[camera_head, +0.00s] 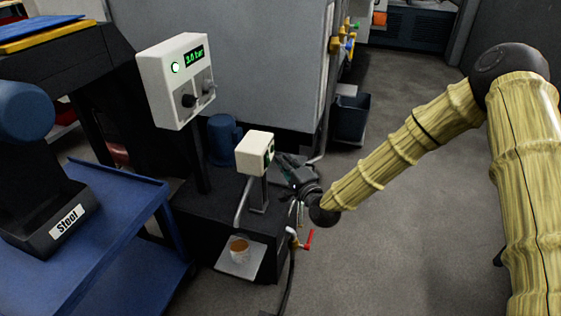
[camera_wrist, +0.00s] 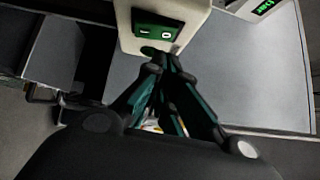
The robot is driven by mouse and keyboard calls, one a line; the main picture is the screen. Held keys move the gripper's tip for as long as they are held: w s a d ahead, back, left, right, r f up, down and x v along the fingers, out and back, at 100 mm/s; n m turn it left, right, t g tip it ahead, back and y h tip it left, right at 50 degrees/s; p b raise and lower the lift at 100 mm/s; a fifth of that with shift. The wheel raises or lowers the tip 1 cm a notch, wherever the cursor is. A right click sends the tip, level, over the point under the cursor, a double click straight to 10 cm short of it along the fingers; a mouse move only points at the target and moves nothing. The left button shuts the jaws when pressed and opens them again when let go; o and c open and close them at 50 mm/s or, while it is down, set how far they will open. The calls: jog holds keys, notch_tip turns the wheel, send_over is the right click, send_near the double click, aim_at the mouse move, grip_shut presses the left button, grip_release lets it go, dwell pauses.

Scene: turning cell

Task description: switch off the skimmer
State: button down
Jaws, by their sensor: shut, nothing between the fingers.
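The skimmer appears to be the small white box (camera_head: 252,152) on a post above the black tank. Its switch face turns right, toward my arm. My gripper (camera_head: 281,160) is shut and empty, close to the right of the box. In the wrist view its fingertips (camera_wrist: 163,62) point at the housing just below the rocker. I cannot tell if they touch it. The rocker's position is unclear.
A larger white control box (camera_head: 172,83) with a green display and knobs stands up left. A cup of brown liquid (camera_head: 239,250) is on a small tray below. A red-handled valve (camera_head: 308,240) is below my gripper. A blue cart (camera_head: 75,275) stands left. Floor at right is free.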

jog(key=d+r+v, duration=0.1)
jog(key=v, duration=1)
jog(key=shift+w+r, duration=0.2)
jog(key=shift+r, duration=0.1)
jog(key=s+f+n+g+h, duration=0.1)
jog(key=s+f+n+g, duration=0.4)
jog(key=f, duration=0.7)
jog(key=s+d+f+n+g+h, duration=0.2)
jog(key=s+d+f+g, duration=0.1)
jog(key=s+f, duration=0.7)
jog(key=s+d+f+n+g+h, duration=0.2)
jog(key=s+d+f+g, duration=0.2)
jog(key=s+f, duration=0.6)
jog(key=s+d+f+n+g+h, duration=0.15)
jog(key=s+d, duration=0.25)
jog(key=s, duration=0.4)
jog(key=s+d+n+g+h, duration=0.2)
jog(key=s+d+g, duration=0.15)
jog(key=s, duration=0.45)
notch_tip(320, 180, up, 15)
jog(key=p, duration=1.4)
jog(key=shift+s+d+t+p, duration=0.25)
jog(key=shift+d+t+p, duration=0.05)
jog(key=shift+d+p, duration=0.1)
